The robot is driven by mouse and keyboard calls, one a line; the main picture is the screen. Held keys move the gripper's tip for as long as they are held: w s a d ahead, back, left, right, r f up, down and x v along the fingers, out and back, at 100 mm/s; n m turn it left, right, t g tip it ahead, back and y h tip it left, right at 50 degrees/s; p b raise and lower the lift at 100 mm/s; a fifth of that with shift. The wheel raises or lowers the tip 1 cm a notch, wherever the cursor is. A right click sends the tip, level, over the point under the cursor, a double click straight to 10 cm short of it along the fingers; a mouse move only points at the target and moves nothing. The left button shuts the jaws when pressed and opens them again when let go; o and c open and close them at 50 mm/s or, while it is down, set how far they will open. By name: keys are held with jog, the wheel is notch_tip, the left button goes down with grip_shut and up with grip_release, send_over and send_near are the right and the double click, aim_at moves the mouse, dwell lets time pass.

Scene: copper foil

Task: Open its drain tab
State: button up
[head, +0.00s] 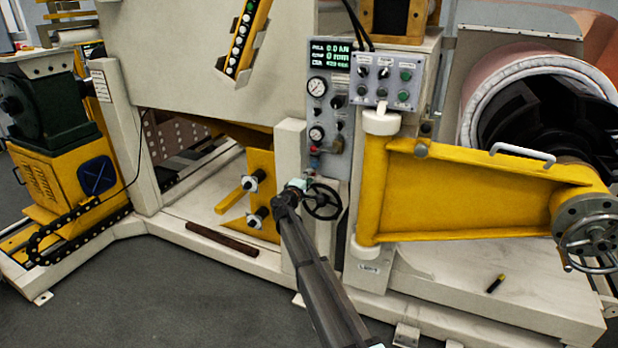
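My arm reaches up from the bottom of the head view, and my gripper (302,185) is at its far end, small and pale. It is in front of the lower part of a grey control panel (340,125), just left of a black handwheel (322,201). I cannot make out its fingers or anything between them. Just above it on the panel are small red and blue fittings (314,151) below a lower round gauge (317,134). I cannot identify a drain tab among them. My gripper may hide part of this area.
A yellow swing arm (470,190) with a white handle (522,152) stands to the right. A white post (290,150) is close on the left. A brown bar (222,240) lies on the machine's base. The grey floor (180,300) at front left is clear.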

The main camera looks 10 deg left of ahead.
jog(key=shift+w+d, duration=0.1)
jog(key=shift+w, duration=0.2)
grip_shut()
jog(key=shift+n, duration=0.5)
jog(key=shift+n+p, duration=3.7)
jog(key=shift+n, duration=4.7)
